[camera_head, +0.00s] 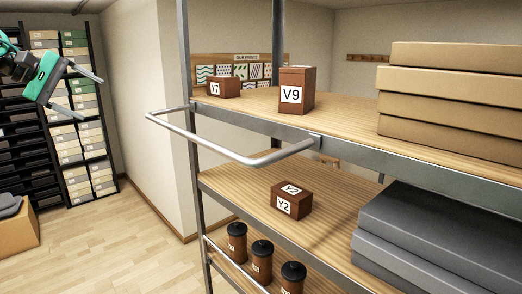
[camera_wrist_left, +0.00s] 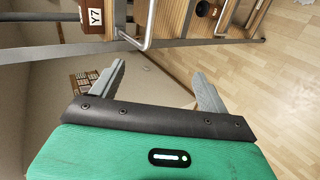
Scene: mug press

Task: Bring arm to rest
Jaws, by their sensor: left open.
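My left gripper (camera_head: 75,90) is at the upper left of the head view, in the air to the left of the metal rack and well apart from it. Its green body and grey fingers show. The left wrist view shows the same gripper (camera_wrist_left: 155,85) with its two fingers spread wide and nothing between them. My right gripper is in neither view.
A rack with wooden shelves (camera_head: 345,110) holds boxes marked Y7 (camera_head: 222,88), V9 (camera_head: 296,90) and Y2 (camera_head: 291,200). A metal rail (camera_head: 220,147) juts out from its left side. Dark-lidded jars (camera_head: 262,262) stand low.

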